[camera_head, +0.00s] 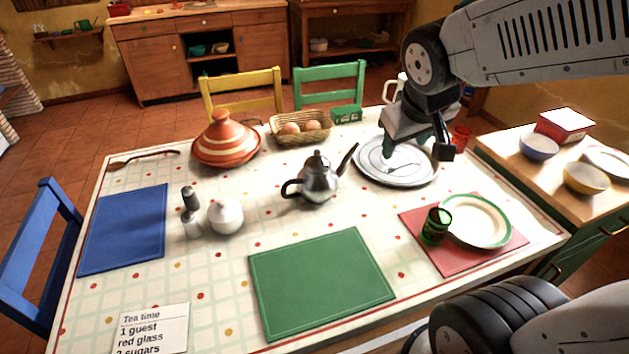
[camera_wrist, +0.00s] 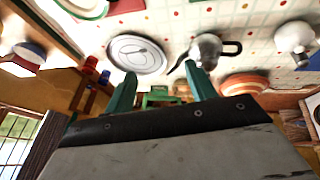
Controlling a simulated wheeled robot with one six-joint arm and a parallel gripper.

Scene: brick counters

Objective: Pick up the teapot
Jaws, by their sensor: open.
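The teapot (camera_head: 318,181) is silver-grey metal with a dark handle on its left and a dark spout pointing up to the right. It stands upright on the table, near the middle. It also shows in the wrist view (camera_wrist: 208,48), beyond the right fingertip and apart from it. My gripper (camera_head: 416,152) is to the right of the teapot in the head view, above the round plate (camera_head: 366,163). Its teal fingers (camera_wrist: 162,83) are spread apart in the wrist view with nothing held between them.
A terracotta tagine (camera_head: 225,143), an egg basket (camera_head: 274,132) and a white sugar pot (camera_head: 225,217) stand around the teapot. A green placemat (camera_head: 320,280) lies bare in front. A green glass (camera_head: 435,226) and plate (camera_head: 480,219) are on the red mat at right.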

